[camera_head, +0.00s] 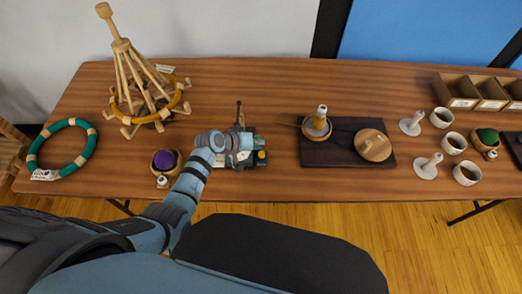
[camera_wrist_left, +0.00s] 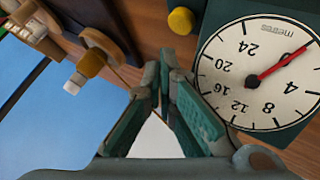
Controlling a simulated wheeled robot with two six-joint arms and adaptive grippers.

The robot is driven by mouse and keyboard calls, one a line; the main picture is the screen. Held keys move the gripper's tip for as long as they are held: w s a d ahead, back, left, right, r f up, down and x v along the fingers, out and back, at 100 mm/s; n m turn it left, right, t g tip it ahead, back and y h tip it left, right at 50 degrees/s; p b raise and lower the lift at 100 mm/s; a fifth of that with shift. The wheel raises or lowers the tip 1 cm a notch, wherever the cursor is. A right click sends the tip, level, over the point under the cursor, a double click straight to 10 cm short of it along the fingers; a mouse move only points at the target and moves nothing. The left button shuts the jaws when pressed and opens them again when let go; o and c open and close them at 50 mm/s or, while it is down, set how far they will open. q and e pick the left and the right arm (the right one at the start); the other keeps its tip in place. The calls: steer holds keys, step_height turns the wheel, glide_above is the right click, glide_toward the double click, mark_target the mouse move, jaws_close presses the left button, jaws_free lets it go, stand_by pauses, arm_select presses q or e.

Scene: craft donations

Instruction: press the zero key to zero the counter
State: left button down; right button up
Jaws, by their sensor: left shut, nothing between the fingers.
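The counter (camera_wrist_left: 208,62) is a dark green box with a round white dial (camera_wrist_left: 245,65), seen upside down in the left wrist view. Its red hand points to the upper right of that picture. A round yellow key (camera_wrist_left: 181,20) sits at the box's edge beside the dial; it also shows as a small yellow spot in the head view (camera_head: 261,155). My left gripper (camera_head: 241,147) is over the counter and hides much of it. In the left wrist view its fingers (camera_wrist_left: 164,68) are shut and empty, close to the box and apart from the yellow key. My right gripper is out of view.
A wooden yarn swift (camera_head: 137,75), a teal ring (camera_head: 38,148) and a bowl with a purple ball (camera_head: 165,161) are at left. A dark board (camera_head: 319,155) with a round wooden piece (camera_head: 373,145) is right of the counter. Several cups and a divided box (camera_head: 459,88) are farther right.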

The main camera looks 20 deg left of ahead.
arm_select(q)
step_height(320, 180, up, 3)
steer(key=shift+d+r+p, duration=0.1)
steer(key=shift+r+p, duration=0.1)
steer(key=shift+p, duration=1)
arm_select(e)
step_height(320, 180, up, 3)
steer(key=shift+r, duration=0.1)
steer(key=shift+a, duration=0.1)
arm_select(q)
steer(key=shift+s+f, duration=0.1)
steer(key=shift+s, duration=0.05)
